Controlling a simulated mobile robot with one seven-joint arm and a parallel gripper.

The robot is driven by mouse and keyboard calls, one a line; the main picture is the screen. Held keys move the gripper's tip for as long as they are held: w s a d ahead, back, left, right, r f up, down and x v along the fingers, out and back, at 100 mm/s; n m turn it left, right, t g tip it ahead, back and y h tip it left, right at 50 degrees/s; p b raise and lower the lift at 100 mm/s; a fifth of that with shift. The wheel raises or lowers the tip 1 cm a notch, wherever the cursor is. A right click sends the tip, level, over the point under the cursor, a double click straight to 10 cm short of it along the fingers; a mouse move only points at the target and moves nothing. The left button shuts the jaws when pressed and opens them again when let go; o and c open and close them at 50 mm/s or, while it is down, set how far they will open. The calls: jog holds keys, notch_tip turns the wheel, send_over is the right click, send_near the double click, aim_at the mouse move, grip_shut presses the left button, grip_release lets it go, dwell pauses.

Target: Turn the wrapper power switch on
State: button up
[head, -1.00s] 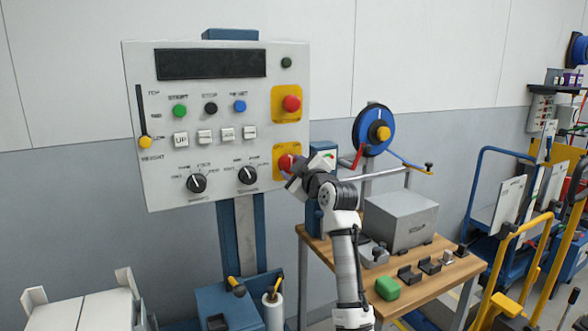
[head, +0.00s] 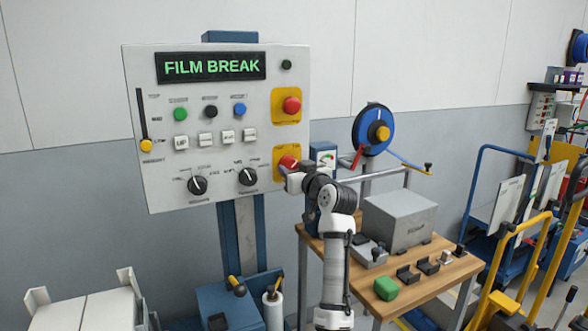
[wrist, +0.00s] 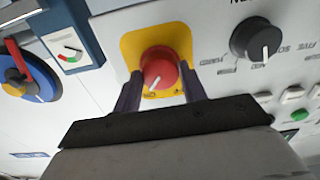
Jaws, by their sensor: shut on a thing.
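The wrapper control panel (head: 220,135) is a pale box on a blue post. Its display (head: 211,67) is lit and reads "FILM BREAK" in green. The power switch is a red rotary knob (head: 288,163) on a yellow plate at the panel's lower right. It also shows in the wrist view (wrist: 160,72), with a white pointer line on its face. My gripper (wrist: 160,92) is shut on this red knob, one dark finger on each side. In the head view my gripper (head: 289,174) partly covers the knob and plate.
A red button (head: 291,105) on another yellow plate sits above the knob. Black dials (head: 247,176) and several buttons lie to its left. A wooden bench (head: 450,270) with a grey box (head: 398,222) stands right of my arm.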

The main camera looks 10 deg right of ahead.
jog(key=shift+m, duration=0.3)
jog(key=o, duration=1)
jog(key=b+v, duration=0.4)
jog(key=v, duration=1)
